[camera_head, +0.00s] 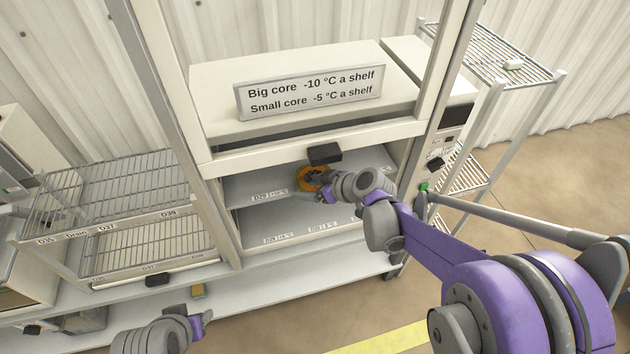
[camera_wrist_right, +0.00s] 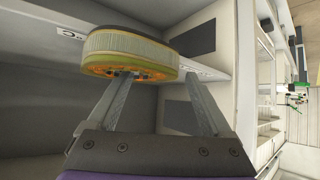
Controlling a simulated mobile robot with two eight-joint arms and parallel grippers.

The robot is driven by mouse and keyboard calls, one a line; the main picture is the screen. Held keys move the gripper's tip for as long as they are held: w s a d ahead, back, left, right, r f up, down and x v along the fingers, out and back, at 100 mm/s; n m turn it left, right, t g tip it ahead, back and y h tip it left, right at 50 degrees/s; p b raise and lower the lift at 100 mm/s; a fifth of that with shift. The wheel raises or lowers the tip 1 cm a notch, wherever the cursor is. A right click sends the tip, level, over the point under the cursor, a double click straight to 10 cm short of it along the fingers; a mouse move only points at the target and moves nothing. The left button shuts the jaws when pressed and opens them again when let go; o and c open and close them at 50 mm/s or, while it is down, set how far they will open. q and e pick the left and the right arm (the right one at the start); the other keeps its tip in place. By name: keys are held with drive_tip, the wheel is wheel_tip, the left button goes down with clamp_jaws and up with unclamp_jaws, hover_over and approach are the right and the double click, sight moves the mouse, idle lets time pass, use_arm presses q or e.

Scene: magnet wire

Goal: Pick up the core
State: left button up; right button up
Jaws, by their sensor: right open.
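The core (camera_head: 309,179) is an orange ring on the upper shelf inside the cabinet. In the right wrist view the core (camera_wrist_right: 128,52) is a short round drum with a pale wound side, a dark top and an orange underside. My right gripper (camera_head: 321,183) reaches into the cabinet, right at the core. Its fingers (camera_wrist_right: 160,80) are spread apart in the wrist view. The left finger's tip overlaps the core's underside, and the right finger is clear of it; contact cannot be told. My left gripper (camera_head: 190,328) is low at the left, away from the cabinet; its fingers are unclear.
The cabinet shelf (camera_head: 250,189) has printed labels along its front edge. A lower shelf (camera_head: 285,222) lies beneath. A sign (camera_head: 310,92) about core temperatures stands above. Cabinet posts (camera_head: 164,110) flank the opening. A wire rack (camera_head: 150,240) stands at left.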

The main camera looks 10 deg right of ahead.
drive_tip(key=shift+w+a+f, duration=0.1)
clamp_jaws()
idle(0.4)
